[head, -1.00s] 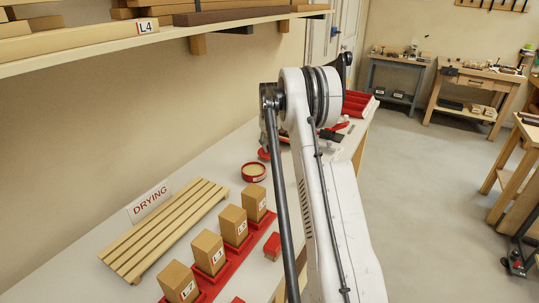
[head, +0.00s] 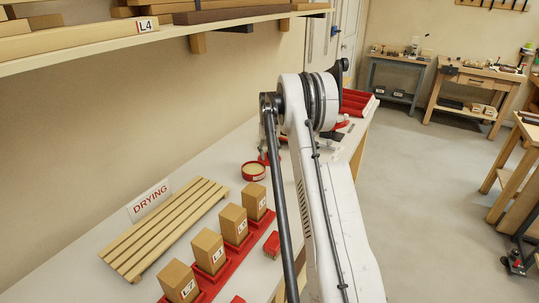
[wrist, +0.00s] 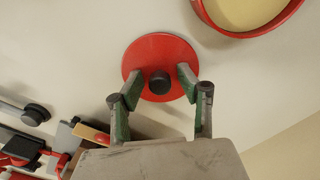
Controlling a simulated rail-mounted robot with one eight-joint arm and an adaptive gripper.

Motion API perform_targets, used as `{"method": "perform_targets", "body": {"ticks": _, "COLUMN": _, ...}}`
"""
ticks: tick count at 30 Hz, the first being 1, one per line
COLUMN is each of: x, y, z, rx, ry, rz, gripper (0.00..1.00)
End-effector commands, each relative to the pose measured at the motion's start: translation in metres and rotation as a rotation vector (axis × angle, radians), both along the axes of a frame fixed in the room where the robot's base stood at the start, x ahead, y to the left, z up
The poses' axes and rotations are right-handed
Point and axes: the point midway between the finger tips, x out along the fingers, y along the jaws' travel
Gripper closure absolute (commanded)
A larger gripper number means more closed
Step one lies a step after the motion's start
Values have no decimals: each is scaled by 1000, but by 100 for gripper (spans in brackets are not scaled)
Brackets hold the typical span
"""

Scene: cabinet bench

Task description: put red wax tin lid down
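The red wax tin lid (wrist: 160,48) is a round red disc with a black knob (wrist: 160,83) in the wrist view. It appears to lie flat on the pale bench, beside the open tin. My gripper (wrist: 159,77) is open, with one green-padded finger on each side of the knob and a visible gap to each. The round red wax tin (head: 253,171) holds pale yellow wax and stands on the bench; its rim also shows at the top right of the wrist view (wrist: 238,33). In the head view my arm mostly hides the gripper and lid area.
A slatted drying rack (head: 165,229) with a DRYING sign (head: 150,200) stands left. Several labelled wooden blocks (head: 233,224) stand in a red holder, near a small red block (head: 272,244). Tools (wrist: 35,115) lie left of my gripper in the wrist view. A shelf (head: 90,52) hangs above.

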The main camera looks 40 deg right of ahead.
Motion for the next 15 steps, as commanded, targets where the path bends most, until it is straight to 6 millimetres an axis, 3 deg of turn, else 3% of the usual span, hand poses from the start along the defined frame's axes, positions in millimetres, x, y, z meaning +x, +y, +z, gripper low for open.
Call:
{"method": "perform_targets", "body": {"ticks": 8, "x": 0, "y": 0, "z": 10, "rx": 0, "ry": 0, "rz": 0, "gripper": 64}}
{"method": "perform_targets", "body": {"ticks": 15, "x": 0, "y": 0, "z": 54, "rx": 0, "ry": 0, "rz": 0, "gripper": 64}}
